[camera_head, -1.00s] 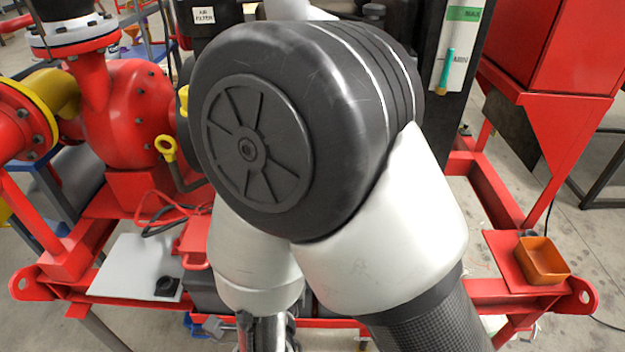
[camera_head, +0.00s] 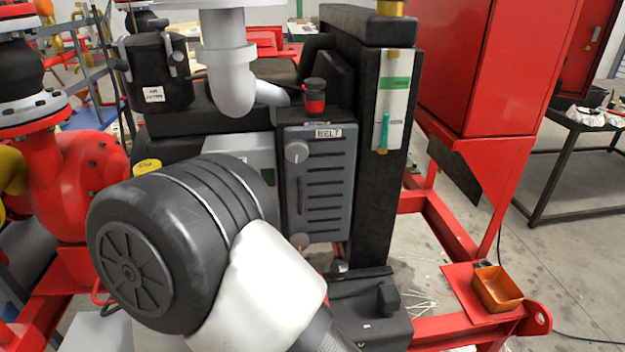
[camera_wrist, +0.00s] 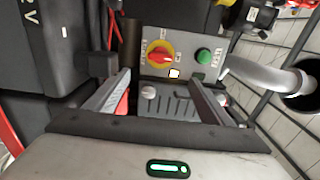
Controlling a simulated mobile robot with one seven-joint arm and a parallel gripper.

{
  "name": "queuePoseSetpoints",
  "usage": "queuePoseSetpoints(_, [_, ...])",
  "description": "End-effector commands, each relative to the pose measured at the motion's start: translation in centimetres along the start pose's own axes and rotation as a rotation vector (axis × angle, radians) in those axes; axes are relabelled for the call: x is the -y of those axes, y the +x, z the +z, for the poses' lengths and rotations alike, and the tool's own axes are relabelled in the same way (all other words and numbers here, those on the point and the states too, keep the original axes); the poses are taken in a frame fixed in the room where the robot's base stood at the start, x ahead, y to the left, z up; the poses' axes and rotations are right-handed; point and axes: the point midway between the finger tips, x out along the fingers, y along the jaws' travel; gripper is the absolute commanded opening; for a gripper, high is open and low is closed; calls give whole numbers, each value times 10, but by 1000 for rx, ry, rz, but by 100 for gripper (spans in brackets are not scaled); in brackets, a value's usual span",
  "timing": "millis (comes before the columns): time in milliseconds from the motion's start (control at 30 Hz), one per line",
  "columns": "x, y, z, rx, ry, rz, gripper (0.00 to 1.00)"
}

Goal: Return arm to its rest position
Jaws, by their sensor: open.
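In the head view my arm's black and white elbow fills the lower left, and my gripper is outside that picture. In the wrist view my gripper (camera_wrist: 160,98) shows with its two fingers apart and nothing between them. Beyond the fingers is a grey control panel (camera_wrist: 182,72) with a red and yellow rotary switch (camera_wrist: 160,56) and a green button (camera_wrist: 203,56). The fingers look apart from the panel, though the exact gap is hard to tell.
The grey belt guard (camera_head: 325,185) and the black radiator column (camera_head: 365,150) stand beyond my elbow. A red cabinet (camera_head: 490,65) is at the right. An orange bin (camera_head: 497,289) sits on the red skid frame. Open floor (camera_head: 580,240) lies at the far right.

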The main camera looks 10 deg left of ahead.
Motion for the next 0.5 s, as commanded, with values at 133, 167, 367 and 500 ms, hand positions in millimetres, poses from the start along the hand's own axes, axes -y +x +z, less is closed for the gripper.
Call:
queuePoseSetpoints(133, [4,23,-7,-25,-7,59,75])
queuePoseSetpoints(167, [5,31,-10,-29,-12,84,75])
queuePoseSetpoints(367, [30,96,-36,23,-125,306,75])
queuePoseSetpoints(500, [63,117,-67,136,-291,425,75])
